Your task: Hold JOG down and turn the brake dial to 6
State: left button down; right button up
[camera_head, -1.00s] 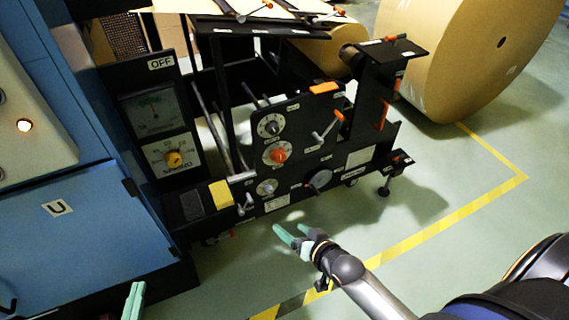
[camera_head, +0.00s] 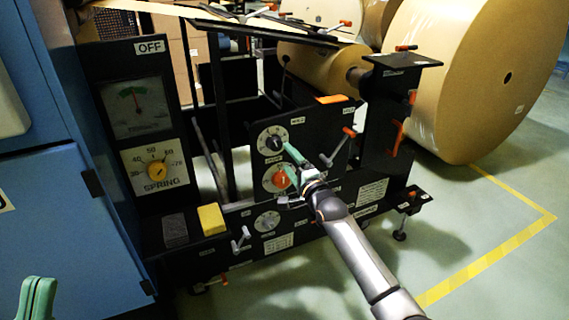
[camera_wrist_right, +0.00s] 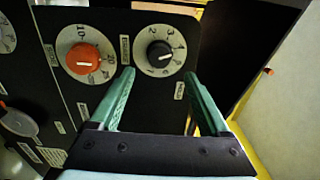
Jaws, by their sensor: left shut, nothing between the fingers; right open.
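A round white dial with a black knob (camera_head: 274,142) sits high on the black machine panel; its small digits show in the right wrist view (camera_wrist_right: 158,54). Its name label is too small to read. My right gripper (camera_head: 291,163) is open and empty in front of the panel. In the right wrist view its fingertips (camera_wrist_right: 159,74) point at this dial, one on each side of the black knob. I cannot tell whether they touch it. A yellow pad (camera_head: 211,219) lies on the machine's ledge; no JOG lettering is readable. My left gripper (camera_head: 39,300) is shut and empty at the bottom left.
An orange-knob dial (camera_head: 281,179) sits just below the black-knob one. A grey-knob dial (camera_head: 266,221) is lower. A dark pad (camera_head: 175,230) lies beside the yellow one. A SPRING dial (camera_head: 157,172) is on the left panel. A red-tipped lever (camera_head: 340,145) juts out at right.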

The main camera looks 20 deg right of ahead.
aim_at(277, 146)
jog(key=w+b, duration=0.6)
jog(key=w, duration=0.1)
jog(key=shift+f+b, duration=0.25)
jog(key=shift+b, duration=0.1)
pick_arm(q)
notch_tip(277, 146, down, 9)
jog(key=d, duration=0.1)
jog(key=shift+w+g+b, duration=0.25)
jog(key=shift+g+b, duration=0.05)
jog(key=shift+b, duration=0.05)
pick_arm(e)
jog(key=shift+w+r, duration=0.2)
jog(key=shift+w, duration=0.4)
pick_arm(q)
jog(key=shift+f, duration=0.1)
dwell(0.6)
jog(key=shift+w, duration=0.1)
